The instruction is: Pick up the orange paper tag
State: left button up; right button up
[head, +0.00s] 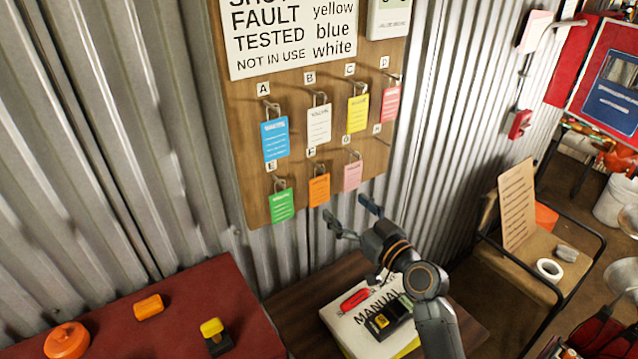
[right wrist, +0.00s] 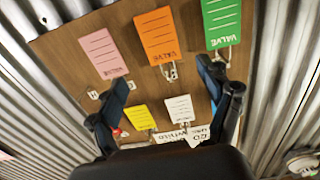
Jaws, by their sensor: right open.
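The orange paper tag (head: 319,190) hangs from a hook in the lower row of the wooden board, between a green tag (head: 282,205) and a pink tag (head: 352,176). My right gripper (head: 353,217) is open and empty, below and to the right of the orange tag, apart from it. In the right wrist view the orange tag (right wrist: 158,35) shows upside down at the top centre, beyond the open fingers (right wrist: 165,88). The pink tag (right wrist: 104,53) and green tag (right wrist: 222,22) flank it there. My left gripper is not in view.
The upper row holds blue (head: 275,139), white (head: 319,125), yellow (head: 357,113) and red (head: 391,104) tags. Below are a red-topped table (head: 190,300) with small items and a dark table with a manual (head: 345,318). A chair (head: 530,255) stands right.

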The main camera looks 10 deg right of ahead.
aim_at(320, 188)
jog(key=p+x, duration=0.2)
jog(key=x, duration=0.6)
jog(key=shift+a+f, duration=0.2)
jog(key=shift+w+a+p, duration=0.15)
jog(key=shift+w+p, duration=0.15)
jog(key=shift+w+f, duration=0.1)
jog(key=shift+f, duration=0.05)
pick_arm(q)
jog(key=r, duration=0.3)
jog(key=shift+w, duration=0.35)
pick_arm(e)
jog(key=c, duration=0.9)
